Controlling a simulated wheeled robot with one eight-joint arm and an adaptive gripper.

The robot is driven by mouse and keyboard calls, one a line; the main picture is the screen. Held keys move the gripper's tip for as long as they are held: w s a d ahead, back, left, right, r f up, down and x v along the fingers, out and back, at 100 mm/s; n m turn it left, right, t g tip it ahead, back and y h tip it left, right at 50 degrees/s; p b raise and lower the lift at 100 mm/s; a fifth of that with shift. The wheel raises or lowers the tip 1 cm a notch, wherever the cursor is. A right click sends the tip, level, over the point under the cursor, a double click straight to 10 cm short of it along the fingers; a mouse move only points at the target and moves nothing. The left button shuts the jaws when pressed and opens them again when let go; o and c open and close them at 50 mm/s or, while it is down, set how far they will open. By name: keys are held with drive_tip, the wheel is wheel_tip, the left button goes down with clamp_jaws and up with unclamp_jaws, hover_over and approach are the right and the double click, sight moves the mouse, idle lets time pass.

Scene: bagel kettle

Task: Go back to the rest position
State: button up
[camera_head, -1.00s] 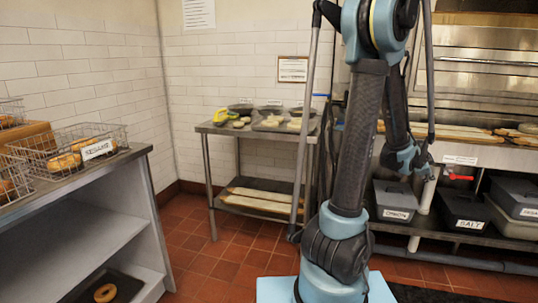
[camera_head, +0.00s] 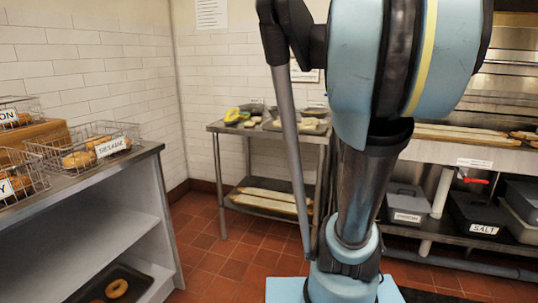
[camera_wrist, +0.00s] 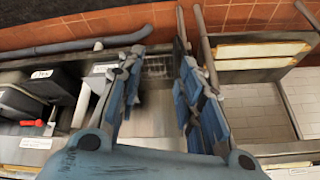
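My gripper (camera_wrist: 160,65) shows in the wrist view, with its two blue and grey fingers apart. I see nothing held between them. Behind the gap are a pale surface and a dark grate-like patch, blurred. In the head view my arm (camera_head: 375,100) stands folded upright close to the camera, and its upper link hides much of the middle. My gripper does not show in the head view.
A steel prep table (camera_head: 268,131) stands in the back corner. A grey shelf counter (camera_head: 115,205) with wire bagel baskets (camera_head: 85,148) is at left. Lidded bins (camera_head: 408,202) sit under the right counter (camera_head: 450,150). Red tiled floor (camera_head: 235,255) is open between.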

drive_tip(key=s+a+f+n+g+y, duration=0.1)
drive_tip(key=s+a+f+n, duration=0.1)
drive_tip(key=s+a+n, duration=0.2)
drive_tip(key=s+a+f+n+g+y, duration=0.1)
drive_tip(key=s+a+f+n, duration=0.2)
drive_tip(key=s+a, duration=0.5)
drive_tip(key=shift+s+a+n+g, duration=0.3)
drive_tip(key=shift+s+n, duration=0.2)
drive_tip(key=shift+s, duration=0.75)
